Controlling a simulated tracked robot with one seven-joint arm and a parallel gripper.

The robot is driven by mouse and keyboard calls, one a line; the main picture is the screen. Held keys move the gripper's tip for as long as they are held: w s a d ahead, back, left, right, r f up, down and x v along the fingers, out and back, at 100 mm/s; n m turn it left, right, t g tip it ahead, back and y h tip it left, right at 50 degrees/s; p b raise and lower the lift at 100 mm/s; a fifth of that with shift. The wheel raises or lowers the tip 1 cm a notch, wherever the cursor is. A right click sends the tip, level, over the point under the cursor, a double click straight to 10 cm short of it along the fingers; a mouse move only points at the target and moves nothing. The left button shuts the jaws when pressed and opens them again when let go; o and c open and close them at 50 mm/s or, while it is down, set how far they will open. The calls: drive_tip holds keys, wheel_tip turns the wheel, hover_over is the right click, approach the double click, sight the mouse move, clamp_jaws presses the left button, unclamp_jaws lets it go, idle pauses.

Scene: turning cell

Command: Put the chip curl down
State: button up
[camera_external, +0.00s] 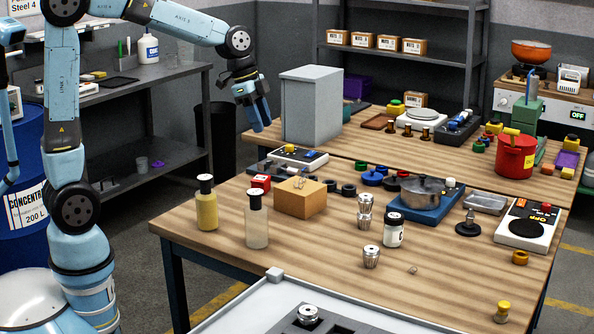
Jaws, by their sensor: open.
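My gripper (259,118) hangs at the end of my arm above the far left side of the workbench, to the left of the tall grey box. It is open, and I see nothing held between its fingers, though it is small here. A small greyish bit (413,269) lies on the bare wood at the front of the near table (330,265), right of a metal collet. It may be the chip curl, but it is too small to be sure. My gripper is far from it and well above the table.
A tall grey box (311,105) stands close beside my gripper. Two bottles (206,205) and a cardboard box (300,201) stand on the near table's left part. A metal pan (422,191) and a white scale (525,228) are further right. The front middle has bare wood.

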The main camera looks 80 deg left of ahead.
drive_tip(key=s+d+r+n+t, duration=0.1)
drive_tip(key=s+d+n, duration=0.2)
drive_tip(key=s, duration=1)
drive_tip(key=s+d+r+n+t+y, duration=0.1)
drive_tip(key=s+d+n, duration=0.2)
drive_tip(key=s, duration=1.1)
drive_tip(key=shift+d+n+y, duration=0.3)
drive_tip(key=shift+d+n, duration=0.1)
drive_tip(key=shift+d, duration=0.4)
